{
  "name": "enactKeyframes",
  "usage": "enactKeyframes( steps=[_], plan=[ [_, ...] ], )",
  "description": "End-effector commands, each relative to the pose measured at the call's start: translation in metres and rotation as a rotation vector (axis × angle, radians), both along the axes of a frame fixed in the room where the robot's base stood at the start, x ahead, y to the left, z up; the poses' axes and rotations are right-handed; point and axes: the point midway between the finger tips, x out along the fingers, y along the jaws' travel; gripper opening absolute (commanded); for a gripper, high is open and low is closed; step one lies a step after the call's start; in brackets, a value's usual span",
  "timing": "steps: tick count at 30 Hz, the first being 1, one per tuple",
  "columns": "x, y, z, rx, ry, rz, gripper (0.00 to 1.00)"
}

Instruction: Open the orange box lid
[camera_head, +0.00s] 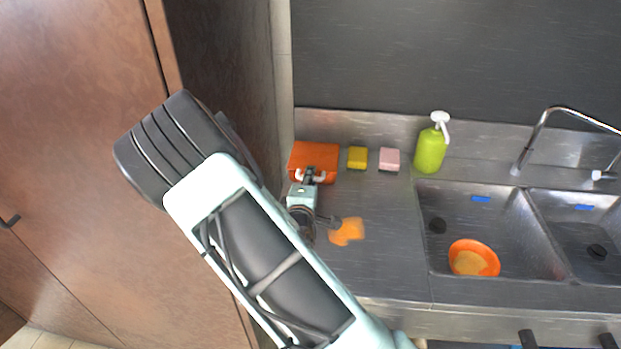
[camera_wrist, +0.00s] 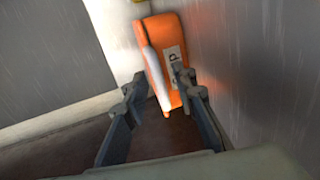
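The orange box (camera_head: 315,155) stands at the back left of the steel counter, near the wall; its lid looks shut. White parts show on its front edge. In the wrist view the orange box (camera_wrist: 172,40) lies ahead, with a white strip along its left and a pale label with dark lettering. My gripper (camera_head: 308,177) is at the front of the box in the head view. In the wrist view my gripper (camera_wrist: 159,84) has its two fingers spread apart, with the near end of the box between or just beyond the tips. I cannot tell whether they touch it.
A yellow sponge (camera_head: 357,158), a pink sponge (camera_head: 389,159) and a green pump bottle (camera_head: 430,152) stand right of the box. An orange item (camera_head: 347,232) lies on the counter. A sink (camera_head: 500,221) with an orange bowl (camera_head: 487,257) is further right. A brown cabinet (camera_head: 75,130) is at left.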

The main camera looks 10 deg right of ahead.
Motion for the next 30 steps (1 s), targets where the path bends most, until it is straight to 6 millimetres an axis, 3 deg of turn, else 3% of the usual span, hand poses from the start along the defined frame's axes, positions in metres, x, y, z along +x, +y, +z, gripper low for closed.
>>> enactKeyframes(
  steps=[10, 17, 30],
  plan=[
    [0.0042, -0.0013, -0.0011, 0.0, 0.0, 0.001, 0.25],
    [0.004, -0.0013, -0.001, 0.0, 0.0, 0.0, 0.0],
    [0.0044, -0.0012, 0.0, 0.001, 0.002, 0.001, 0.0]
  ],
)
